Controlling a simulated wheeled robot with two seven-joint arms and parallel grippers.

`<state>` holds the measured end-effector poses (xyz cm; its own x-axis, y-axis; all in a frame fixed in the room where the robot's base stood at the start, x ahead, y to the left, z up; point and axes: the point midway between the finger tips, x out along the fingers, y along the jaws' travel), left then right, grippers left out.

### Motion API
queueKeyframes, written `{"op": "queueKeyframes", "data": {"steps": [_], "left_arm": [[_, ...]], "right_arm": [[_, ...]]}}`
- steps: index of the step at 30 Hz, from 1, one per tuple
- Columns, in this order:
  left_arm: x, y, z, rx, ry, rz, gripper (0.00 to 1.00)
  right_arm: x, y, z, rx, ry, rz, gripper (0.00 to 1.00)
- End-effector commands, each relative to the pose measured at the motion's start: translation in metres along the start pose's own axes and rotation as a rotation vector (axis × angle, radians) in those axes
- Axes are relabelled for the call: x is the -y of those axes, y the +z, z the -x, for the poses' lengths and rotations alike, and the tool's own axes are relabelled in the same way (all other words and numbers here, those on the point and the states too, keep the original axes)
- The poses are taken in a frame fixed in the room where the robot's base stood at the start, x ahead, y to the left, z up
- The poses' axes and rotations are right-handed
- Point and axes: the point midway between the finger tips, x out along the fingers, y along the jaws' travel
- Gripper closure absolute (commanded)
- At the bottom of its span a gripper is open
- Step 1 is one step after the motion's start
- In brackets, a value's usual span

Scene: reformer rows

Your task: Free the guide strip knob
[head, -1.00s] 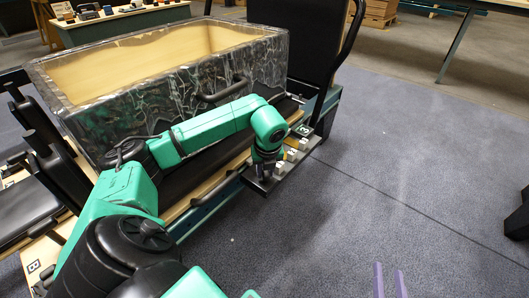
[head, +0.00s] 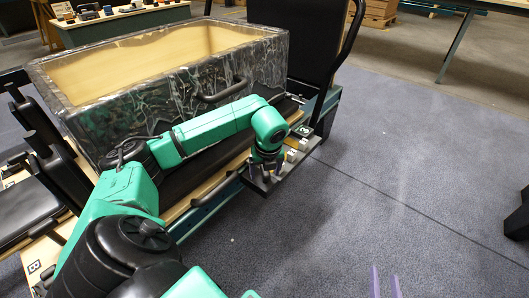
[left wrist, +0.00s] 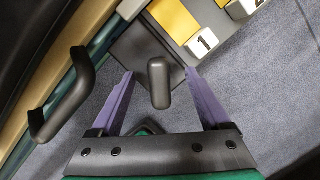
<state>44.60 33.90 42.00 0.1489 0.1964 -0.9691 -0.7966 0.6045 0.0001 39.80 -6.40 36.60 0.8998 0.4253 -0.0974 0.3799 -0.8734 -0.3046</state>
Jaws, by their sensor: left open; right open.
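The dark knob (left wrist: 158,84), a rounded peg, stands up from a dark plate (left wrist: 138,45) in the left wrist view. My left gripper (left wrist: 160,74) is open, with one purple finger on each side of the knob and visible gaps between. In the head view my left gripper (head: 265,173) points down over the dark strip (head: 270,184) at the bench's front edge; the knob is hard to make out there. My right gripper (head: 385,283) shows only as two parted purple fingers at the bottom edge, open and empty, over the floor.
Numbered blocks, 1 (left wrist: 202,42) and 2 (left wrist: 240,8), sit beside the knob along the strip. A dark curved handle (left wrist: 65,103) is left of the gripper. A large marbled open box (head: 185,90) stands behind my arm.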

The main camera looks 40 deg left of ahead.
Motion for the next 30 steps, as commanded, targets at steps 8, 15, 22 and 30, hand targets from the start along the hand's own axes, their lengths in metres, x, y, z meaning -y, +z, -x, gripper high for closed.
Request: {"op": "queueKeyframes", "data": {"steps": [8,15,22,30], "left_arm": [[0.0,0.009,0.034,0.001,0.0,0.0,0.2],[0.0,0.016,0.063,0.001,-0.001,0.001,0.2],[0.0,0.018,0.068,0.0,0.0,0.0,0.2],[0.016,-0.013,0.06,-0.082,-0.062,-0.062,0.4]], "right_arm": [[0.009,-0.028,0.003,0.002,-0.001,0.001,0.43],[0.017,-0.051,0.006,0.003,-0.002,0.001,0.43],[0.018,-0.054,0.007,0.004,-0.002,0.001,0.43],[0.018,-0.051,0.008,0.014,-0.002,0.0,0.43]]}}
